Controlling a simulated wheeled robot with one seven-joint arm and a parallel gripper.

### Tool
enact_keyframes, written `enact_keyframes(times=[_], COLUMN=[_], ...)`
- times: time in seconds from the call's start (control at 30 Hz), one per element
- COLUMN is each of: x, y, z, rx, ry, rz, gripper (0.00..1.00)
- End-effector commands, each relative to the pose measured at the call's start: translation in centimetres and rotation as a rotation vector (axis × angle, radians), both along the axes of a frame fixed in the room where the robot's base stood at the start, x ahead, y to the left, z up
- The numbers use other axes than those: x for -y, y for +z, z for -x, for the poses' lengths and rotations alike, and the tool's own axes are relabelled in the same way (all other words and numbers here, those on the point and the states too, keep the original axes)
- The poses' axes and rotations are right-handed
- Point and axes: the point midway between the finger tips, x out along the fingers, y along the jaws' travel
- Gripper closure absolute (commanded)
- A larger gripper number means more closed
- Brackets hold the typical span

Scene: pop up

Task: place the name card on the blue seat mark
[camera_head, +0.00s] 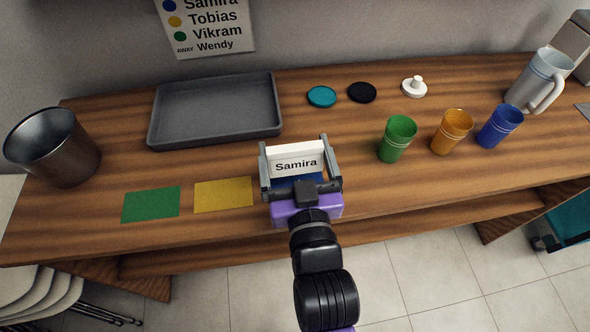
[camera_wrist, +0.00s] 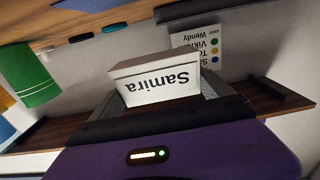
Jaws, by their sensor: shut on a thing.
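The white name card (camera_head: 296,165) reads "Samira" and is held between the two fingers of my gripper (camera_head: 300,174). It also shows in the wrist view (camera_wrist: 155,80), upside down. The blue seat mark (camera_head: 298,181) shows in part just below the card, between the fingers; my gripper hides the rest. The card appears over or just behind the mark; I cannot tell whether it touches the table.
Yellow (camera_head: 224,195) and green (camera_head: 151,204) marks lie to the left. A grey tray (camera_head: 216,110) and metal bin (camera_head: 54,147) stand beyond. Green (camera_head: 397,139), orange (camera_head: 452,132) and blue (camera_head: 499,127) cups stand right. A wall sign (camera_head: 207,27) lists names.

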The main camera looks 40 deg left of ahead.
Motion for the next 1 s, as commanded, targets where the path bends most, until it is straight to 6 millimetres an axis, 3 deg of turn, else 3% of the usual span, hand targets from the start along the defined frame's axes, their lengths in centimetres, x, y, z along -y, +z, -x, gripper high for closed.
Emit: enact_keyframes(times=[0.5,0.97,1.0], x=[0.0,0.0,0.0], y=[-6.0,-6.7,-6.6], z=[0.0,0.0,0.0], rx=[-0.001,0.001,0.001], ry=[0.0,-0.001,-0.001], rz=[0.001,-0.001,-0.001], gripper=[0.48,0.48,0.04])
